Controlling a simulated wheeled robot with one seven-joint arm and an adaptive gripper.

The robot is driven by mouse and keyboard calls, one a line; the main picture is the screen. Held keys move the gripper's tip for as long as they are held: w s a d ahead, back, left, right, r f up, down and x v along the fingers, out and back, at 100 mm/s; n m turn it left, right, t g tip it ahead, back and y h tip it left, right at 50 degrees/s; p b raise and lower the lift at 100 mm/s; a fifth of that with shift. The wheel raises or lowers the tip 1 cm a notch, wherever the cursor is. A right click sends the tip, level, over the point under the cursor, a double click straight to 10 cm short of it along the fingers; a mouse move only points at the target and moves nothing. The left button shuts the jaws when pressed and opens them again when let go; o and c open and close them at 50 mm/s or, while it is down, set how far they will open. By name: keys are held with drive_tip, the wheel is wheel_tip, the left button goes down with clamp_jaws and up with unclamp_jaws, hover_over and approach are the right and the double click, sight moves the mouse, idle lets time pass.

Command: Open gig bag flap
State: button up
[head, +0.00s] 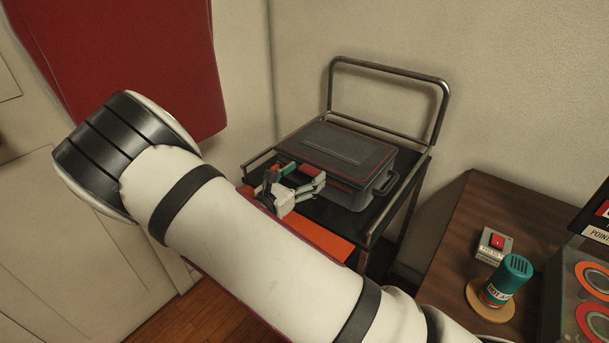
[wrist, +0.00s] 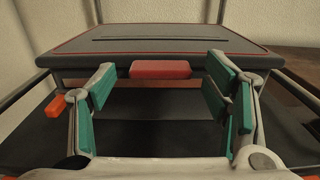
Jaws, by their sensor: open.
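The gig bag (head: 337,155) is a dark grey, box-shaped case on a black cart. Its lid, the flap (wrist: 165,40), has thin red edging and lies flat and closed. A red tab (wrist: 160,69) sits at the middle of the lid's front edge; it also shows in the head view (head: 311,171). My gripper (head: 302,178) is at the front of the case. In the wrist view my gripper (wrist: 160,85) is open, with its teal finger pads on either side of the red tab. I cannot tell whether a pad touches it.
The cart (head: 360,222) has a raised metal rail handle (head: 390,68) behind the case and low side rails. A wooden table (head: 470,235) at right holds a red-button box (head: 493,246) and a teal canister (head: 508,280). A red hanging cloth (head: 130,60) is at left.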

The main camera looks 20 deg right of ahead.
drive_tip(key=shift+w+d, duration=0.15)
drive_tip(key=shift+d, duration=0.1)
